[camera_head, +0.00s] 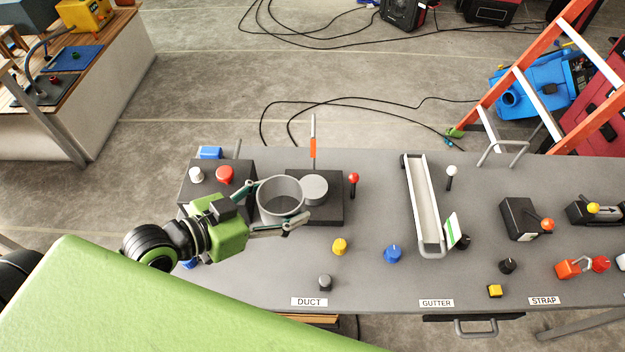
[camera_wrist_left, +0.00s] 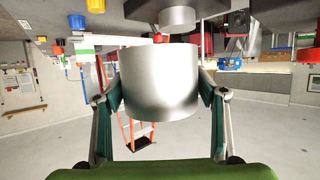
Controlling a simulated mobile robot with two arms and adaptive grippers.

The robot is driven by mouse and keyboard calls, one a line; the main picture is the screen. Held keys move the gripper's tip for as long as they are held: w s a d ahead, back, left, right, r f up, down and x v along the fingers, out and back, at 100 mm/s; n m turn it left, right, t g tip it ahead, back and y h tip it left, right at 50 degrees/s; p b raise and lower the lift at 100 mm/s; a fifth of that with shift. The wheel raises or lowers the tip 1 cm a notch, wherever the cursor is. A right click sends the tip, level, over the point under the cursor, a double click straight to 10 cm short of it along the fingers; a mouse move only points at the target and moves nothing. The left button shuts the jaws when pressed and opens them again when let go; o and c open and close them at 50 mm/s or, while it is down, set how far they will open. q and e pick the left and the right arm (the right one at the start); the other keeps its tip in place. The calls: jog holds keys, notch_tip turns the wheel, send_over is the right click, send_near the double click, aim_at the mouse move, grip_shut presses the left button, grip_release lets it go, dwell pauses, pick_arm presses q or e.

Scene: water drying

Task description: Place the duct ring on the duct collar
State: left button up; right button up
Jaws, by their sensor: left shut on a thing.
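The duct ring (camera_head: 281,212) is a wide grey metal band, open at the top. My left gripper (camera_head: 280,203) is shut on it, with one finger on either side. The ring also fills the middle of the left wrist view (camera_wrist_left: 160,85), which looks upside down. The duct collar (camera_head: 315,189) is a shorter grey cylinder on a black base plate (camera_head: 325,214). The ring is just left of the collar in the head view and partly covers the plate; its exact height is unclear. The collar also shows beyond the ring in the left wrist view (camera_wrist_left: 177,18). My right gripper is not visible.
A black box with red (camera_head: 225,174) and white knobs stands left of the ring. An orange-tipped rod (camera_head: 313,145) and a red-knobbed lever (camera_head: 353,180) stand near the collar. Yellow (camera_head: 340,246), blue and grey knobs sit in front. A gutter channel (camera_head: 424,205) lies to the right.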

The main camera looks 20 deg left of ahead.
aim_at(299, 185)
pick_arm(q)
notch_tip(299, 185, up, 5)
jog(key=s+d+p, duration=0.2)
jog(key=d+p, duration=0.1)
jog(key=shift+n+y, duration=0.3)
jog(key=shift+y, duration=0.1)
jog(key=w+f+b, duration=0.1)
jog(key=w+b, duration=0.1)
jog(key=w+f+b, duration=0.1)
jog(key=w+b, duration=0.1)
jog(key=b, duration=0.1)
jog(key=w+f+b, duration=0.1)
jog(key=w+b, duration=0.1)
jog(key=b, duration=0.1)
jog(key=shift+w+a+f, duration=0.1)
jog(key=w, duration=0.1)
jog(key=w+f, duration=0.1)
jog(key=w, duration=0.1)
jog(key=w+f, duration=0.1)
jog(key=f, duration=0.1)
jog(key=w+f, duration=0.2)
jog(key=shift+w+p, duration=0.1)
jog(key=shift+p, duration=0.25)
jog(key=shift+w+f, duration=0.35)
jog(key=shift+f, duration=0.05)
notch_tip(299, 185, down, 4)
jog(key=shift+w+r+p, duration=0.15)
jog(key=shift+r+p, duration=0.1)
jog(key=shift+p, duration=0.1)
